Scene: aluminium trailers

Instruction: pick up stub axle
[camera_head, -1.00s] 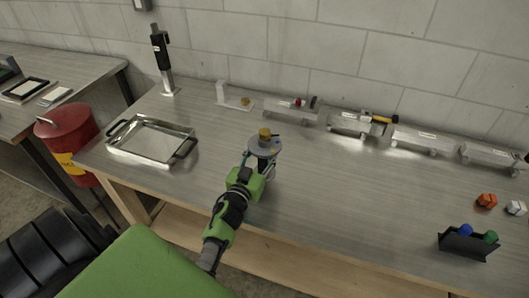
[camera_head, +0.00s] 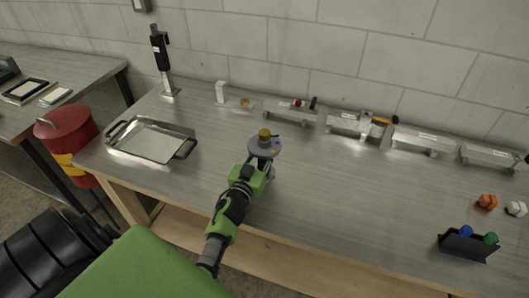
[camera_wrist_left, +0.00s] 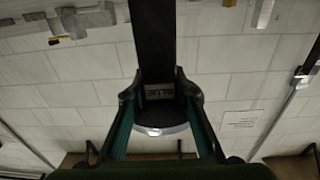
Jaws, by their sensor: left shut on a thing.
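The stub axle (camera_head: 264,147) is a grey round flange with a brass-coloured top, near the middle of the workbench in the head view. My left gripper (camera_head: 262,165), on the green and black arm, is shut on it from the front. The fingers are largely hidden under the flange. In the left wrist view, both fingers of the gripper (camera_wrist_left: 160,105) flank a dark piece with a pale curved rim (camera_wrist_left: 162,130). Whether the axle touches the bench cannot be told. My right gripper is not in view.
A metal tray (camera_head: 150,142) with black handles lies left on the bench. Metal fixtures (camera_head: 290,112) line the back by the wall. A dark holder (camera_head: 466,245) with blue and green items stands at front right. The bench right of the gripper is clear.

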